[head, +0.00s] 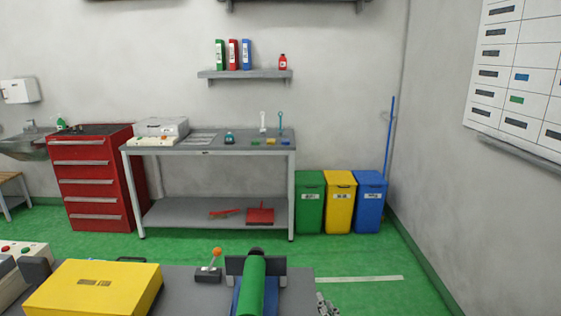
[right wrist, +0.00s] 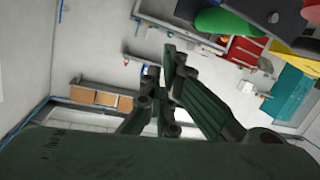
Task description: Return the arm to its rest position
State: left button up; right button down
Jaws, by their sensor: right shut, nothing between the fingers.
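My right gripper (right wrist: 168,80) shows in the right wrist view as dark jointed fingers. It is shut with nothing between the fingers, and the wrist view is tilted. In the head view a small grey jointed part shows at the bottom edge, right of the near bench; I cannot tell for sure that it is this gripper. My left gripper is not in view.
The near bench (head: 200,302) holds a yellow box (head: 95,290), an orange-knobbed lever (head: 215,258) and a green roll (head: 252,285). Beyond stand a workbench (head: 215,148), a red drawer cabinet (head: 92,180) and green, yellow and blue bins (head: 340,200). Green floor between is clear.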

jog(key=s+d+f+m+g+h, duration=0.1)
jog(key=s+d+f+g, duration=0.3)
jog(key=s+f, duration=0.4)
jog(key=s+d+f+m+g+h, duration=0.1)
jog(key=s+d+f+g, duration=0.25)
jog(key=s+f, duration=0.45)
jog(key=s+d+f+g+h, duration=0.1)
jog(key=s+d+f+g, duration=0.4)
jog(key=s, duration=0.5)
notch_tip(320, 180, down, 26)
jog(key=s+a+f+g, duration=0.1)
jog(key=a, duration=0.1)
jog(key=s+d+f+g, duration=0.1)
jog(key=s+d+f, duration=0.2)
jog(key=s+f, duration=1.3)
jog(key=shift+s+d, duration=0.2)
jog(key=shift+s, duration=0.5)
